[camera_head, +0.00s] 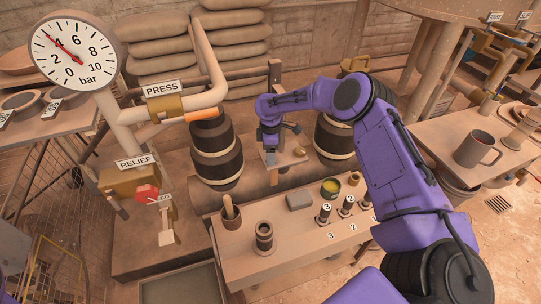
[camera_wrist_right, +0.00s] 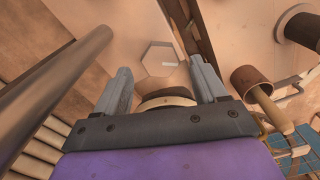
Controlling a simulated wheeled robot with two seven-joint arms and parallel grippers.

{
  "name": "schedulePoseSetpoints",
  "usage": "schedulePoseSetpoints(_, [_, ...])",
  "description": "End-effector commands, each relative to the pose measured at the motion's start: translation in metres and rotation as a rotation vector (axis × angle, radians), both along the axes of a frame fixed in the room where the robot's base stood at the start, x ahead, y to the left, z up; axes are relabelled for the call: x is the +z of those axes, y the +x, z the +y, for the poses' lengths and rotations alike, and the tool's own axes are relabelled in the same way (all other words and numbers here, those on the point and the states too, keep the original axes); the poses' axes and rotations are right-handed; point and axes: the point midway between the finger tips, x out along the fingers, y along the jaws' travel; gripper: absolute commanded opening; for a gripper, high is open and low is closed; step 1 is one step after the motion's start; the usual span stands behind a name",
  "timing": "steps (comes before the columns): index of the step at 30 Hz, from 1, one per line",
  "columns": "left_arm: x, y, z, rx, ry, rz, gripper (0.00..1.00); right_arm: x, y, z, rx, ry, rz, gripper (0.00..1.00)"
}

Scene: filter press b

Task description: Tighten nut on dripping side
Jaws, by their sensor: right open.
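My right gripper (camera_head: 270,158) hangs between the two dark barrels, above the front bench, at the end of the purple arm from the right. In the right wrist view its two grey fingers (camera_wrist_right: 160,72) are apart and hold nothing. A pale hexagonal shape (camera_wrist_right: 160,52), which looks like a nut, shows beyond and between the fingertips, apart from them. A round tan part (camera_wrist_right: 165,101) sits nearer, between the finger bases. I cannot make out the nut in the head view. No drip is visible on either side. My left gripper is out of view.
A gauge (camera_head: 74,50) and PRESS pipe (camera_head: 190,97) stand left. Dark barrels (camera_head: 216,150) (camera_head: 333,138) flank the gripper. A mug (camera_head: 477,149) stands right.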

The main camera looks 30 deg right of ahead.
Motion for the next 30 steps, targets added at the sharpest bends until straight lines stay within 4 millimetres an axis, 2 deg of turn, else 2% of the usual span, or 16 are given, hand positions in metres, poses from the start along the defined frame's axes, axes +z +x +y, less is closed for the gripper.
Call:
schedulePoseSetpoints(4, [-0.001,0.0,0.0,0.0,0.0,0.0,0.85,-0.016,0.0,-0.001,-0.001,-0.001,0.001,0.71])
schedulePoseSetpoints(12, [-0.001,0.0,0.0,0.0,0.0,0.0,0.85,-0.019,-0.001,-0.002,-0.003,0.0,-0.001,0.71])
schedulePoseSetpoints(13, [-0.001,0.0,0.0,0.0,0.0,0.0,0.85,-0.019,-0.001,-0.002,-0.003,0.0,-0.001,0.68])
schedulePoseSetpoints(18, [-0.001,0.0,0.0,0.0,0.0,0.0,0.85,-0.019,-0.001,-0.002,-0.003,-0.001,-0.001,0.15])
schedulePoseSetpoints(30, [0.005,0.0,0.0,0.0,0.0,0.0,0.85,-0.017,0.0,-0.001,-0.075,-0.002,-0.001,0.15])
